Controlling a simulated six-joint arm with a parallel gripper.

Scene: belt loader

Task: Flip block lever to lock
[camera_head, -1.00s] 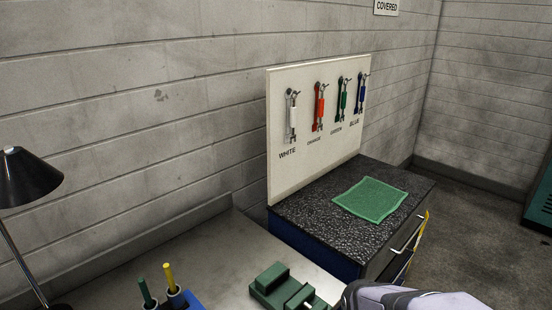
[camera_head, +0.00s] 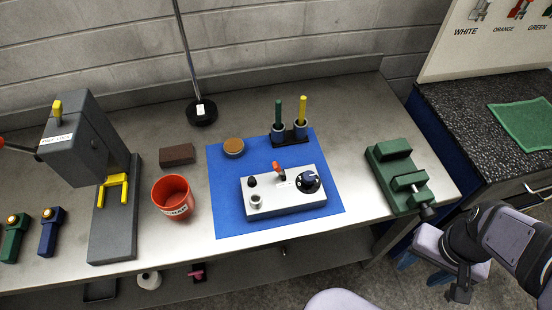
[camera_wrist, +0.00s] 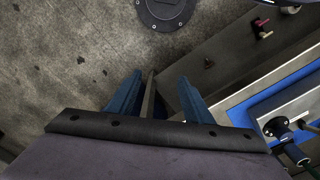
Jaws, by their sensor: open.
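A grey press-like machine (camera_head: 88,140) stands at the left of the bench in the head view. A small yellow lever (camera_head: 57,107) sticks up from its top, above a white label that seems to read FREE LOCK. Which side the lever leans to is too small to tell. A yellow fork-shaped part (camera_head: 113,188) sits lower on the machine. My gripper (camera_head: 421,270) is at the lower right, off the bench's front edge and far from the machine. Its blue fingers also show in the wrist view (camera_wrist: 160,80), open, with nothing clearly held.
A red cup (camera_head: 173,197), a brown block (camera_head: 177,154) and a blue mat (camera_head: 226,212) with a control box (camera_head: 285,205) lie between machine and gripper. A green vise (camera_head: 395,178) is nearest my gripper. A lamp pole (camera_head: 185,50) rises behind. Floor is open in front.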

